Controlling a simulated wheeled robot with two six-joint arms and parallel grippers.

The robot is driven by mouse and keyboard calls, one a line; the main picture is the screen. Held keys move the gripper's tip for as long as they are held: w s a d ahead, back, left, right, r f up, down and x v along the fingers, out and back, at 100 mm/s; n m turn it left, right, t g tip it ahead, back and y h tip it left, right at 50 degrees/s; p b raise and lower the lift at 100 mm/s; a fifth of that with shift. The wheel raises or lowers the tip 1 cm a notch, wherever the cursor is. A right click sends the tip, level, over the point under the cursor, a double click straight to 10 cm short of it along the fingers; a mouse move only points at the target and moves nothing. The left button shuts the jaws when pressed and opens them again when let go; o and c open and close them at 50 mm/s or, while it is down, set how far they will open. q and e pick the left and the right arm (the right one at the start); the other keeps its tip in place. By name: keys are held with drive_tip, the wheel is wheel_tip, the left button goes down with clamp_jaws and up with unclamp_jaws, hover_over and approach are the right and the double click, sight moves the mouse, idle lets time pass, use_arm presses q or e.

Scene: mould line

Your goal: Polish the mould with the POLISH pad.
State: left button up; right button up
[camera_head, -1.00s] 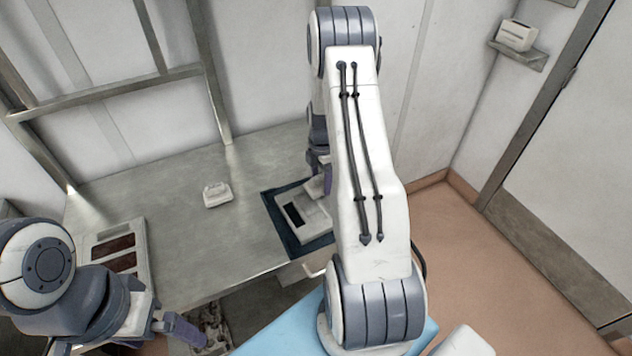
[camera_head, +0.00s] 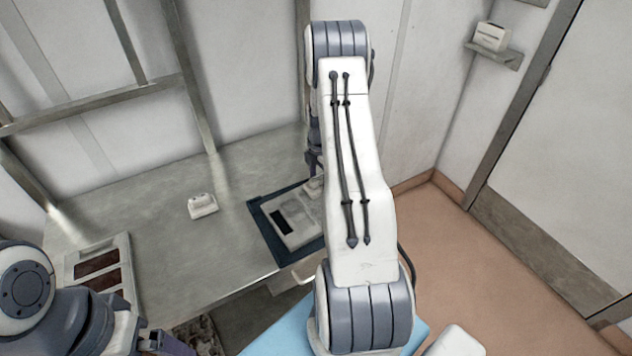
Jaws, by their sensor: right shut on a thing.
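The mould (camera_head: 300,230), a pale grey block with a dark rectangular recess, lies on a dark blue mat (camera_head: 262,226) on the metal bench. My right gripper (camera_head: 315,170) is over the mould's far part, largely hidden behind my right arm. It is shut on a pale pad (camera_head: 315,186), of which only a small part shows, at the mould's top; I cannot tell whether it touches. A second white pad (camera_head: 202,206) lies on the bench left of the mat. No lettering is readable. My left gripper (camera_head: 172,344) is at the bottom left, its opening unclear.
A pale tray (camera_head: 126,255) with dark reddish compartments is at the bench's left. Bare bench (camera_head: 175,255) lies between tray and mat. A wall and metal frame (camera_head: 190,80) stand behind. A small shelf (camera_head: 495,54) is high at right.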

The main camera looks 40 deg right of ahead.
sight(308, 189)
drive_tip(key=shift+s+d+f, duration=0.1)
drive_tip(key=shift+s+d, duration=0.1)
drive_tip(key=shift+d, duration=0.6)
drive_tip(key=shift+w+a+r, duration=0.1)
drive_tip(key=shift+w+a, duration=0.05)
drive_tip(key=shift+a, duration=0.85)
drive_tip(key=shift+w+a+r, duration=0.1)
drive_tip(key=shift+w+a, duration=0.1)
drive_tip(key=shift+a, duration=0.75)
drive_tip(key=shift+w+a, duration=0.15)
drive_tip(key=shift+a, duration=0.85)
drive_tip(key=shift+w+a+f, duration=0.1)
drive_tip(key=shift+a, duration=0.9)
drive_tip(key=shift+w+a+f, duration=0.1)
drive_tip(key=shift+w+a, duration=0.05)
drive_tip(key=shift+a, duration=0.85)
drive_tip(key=shift+w+a+f, duration=0.1)
drive_tip(key=shift+a, duration=0.9)
wheel_tip(308, 189, up, 8)
drive_tip(key=p, duration=0.6)
drive_tip(key=shift+w+r, duration=0.1)
